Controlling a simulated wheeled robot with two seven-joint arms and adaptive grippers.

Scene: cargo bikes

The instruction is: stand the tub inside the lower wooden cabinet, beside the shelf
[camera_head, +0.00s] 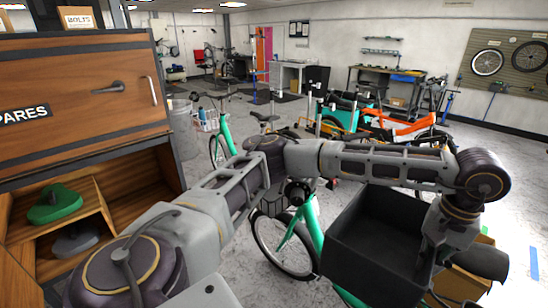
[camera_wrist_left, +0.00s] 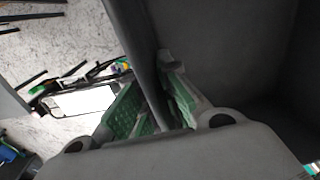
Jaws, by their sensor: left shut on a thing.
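The tub (camera_head: 372,246) is a dark grey open box, held in the air at the lower right of the head view. My left gripper (camera_head: 434,240) is shut on its right wall. In the left wrist view the green-padded fingers of the left gripper (camera_wrist_left: 156,112) sit on either side of the wall of the tub (camera_wrist_left: 235,50). The lower wooden cabinet (camera_head: 135,192) stands open at the left of the head view, well away from the tub. Its shelf (camera_head: 88,197) holds a green saddle-like thing (camera_head: 55,205), with a grey one (camera_head: 75,243) below. My right gripper is out of view.
A wooden flap marked "PARES" (camera_head: 75,95) with handles is above the cabinet opening. A green bike (camera_head: 300,235) stands behind my left arm and the tub. A grey bin (camera_head: 183,130) stands right of the cabinet. An orange cargo bike (camera_head: 400,125) is farther back.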

